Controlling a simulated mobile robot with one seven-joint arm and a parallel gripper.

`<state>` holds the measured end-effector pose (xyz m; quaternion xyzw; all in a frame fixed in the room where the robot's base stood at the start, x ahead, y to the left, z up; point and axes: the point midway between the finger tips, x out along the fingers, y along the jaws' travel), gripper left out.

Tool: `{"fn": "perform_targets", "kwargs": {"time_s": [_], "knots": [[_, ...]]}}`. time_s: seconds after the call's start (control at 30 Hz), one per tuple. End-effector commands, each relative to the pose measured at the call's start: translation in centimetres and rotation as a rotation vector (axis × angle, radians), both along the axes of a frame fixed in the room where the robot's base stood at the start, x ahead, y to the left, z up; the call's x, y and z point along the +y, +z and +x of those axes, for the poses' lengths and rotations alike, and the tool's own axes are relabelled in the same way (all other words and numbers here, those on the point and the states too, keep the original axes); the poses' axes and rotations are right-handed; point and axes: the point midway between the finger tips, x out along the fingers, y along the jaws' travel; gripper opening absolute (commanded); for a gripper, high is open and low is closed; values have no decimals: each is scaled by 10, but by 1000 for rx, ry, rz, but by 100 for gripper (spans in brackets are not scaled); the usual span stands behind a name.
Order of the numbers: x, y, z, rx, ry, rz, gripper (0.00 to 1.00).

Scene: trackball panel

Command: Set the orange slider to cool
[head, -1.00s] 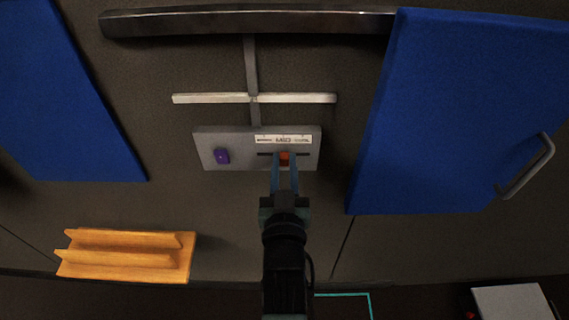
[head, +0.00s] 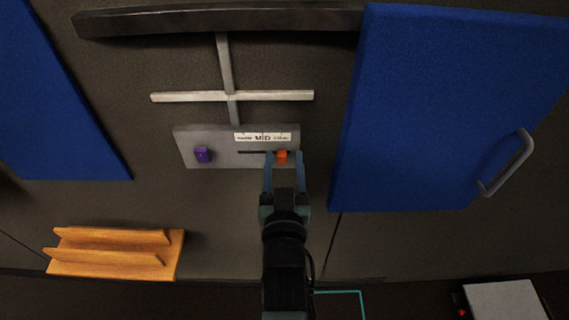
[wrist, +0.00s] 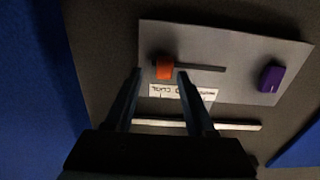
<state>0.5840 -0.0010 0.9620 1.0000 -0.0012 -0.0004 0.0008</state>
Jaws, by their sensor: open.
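The orange slider (head: 282,157) sits near the right end of a dark slot in a grey panel (head: 220,158), below the right word of the label (head: 263,137), past "MID". In the wrist view the orange slider (wrist: 164,68) is at the slot's left end, beside an upside-down word that looks like "COOL". My gripper (head: 283,158) is open, with one finger on each side of the slider.
A purple knob (head: 203,154) is on the panel's left part. A pale crossbar (head: 232,96) runs above the panel. A blue door (head: 430,110) with a grey handle stands close on the right. An orange wooden rack (head: 115,252) is at lower left.

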Motion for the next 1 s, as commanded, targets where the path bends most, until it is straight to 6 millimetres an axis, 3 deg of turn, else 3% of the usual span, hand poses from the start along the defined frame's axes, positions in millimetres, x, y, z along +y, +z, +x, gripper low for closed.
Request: {"fn": "perform_targets", "kwargs": {"time_s": [0.27,0.7,1.0], "knots": [[1,-1,-22,2,1,0,55],[1,-1,-102,3,-1,-1,55],[0,0,-128,1,-1,-1,55]]}}
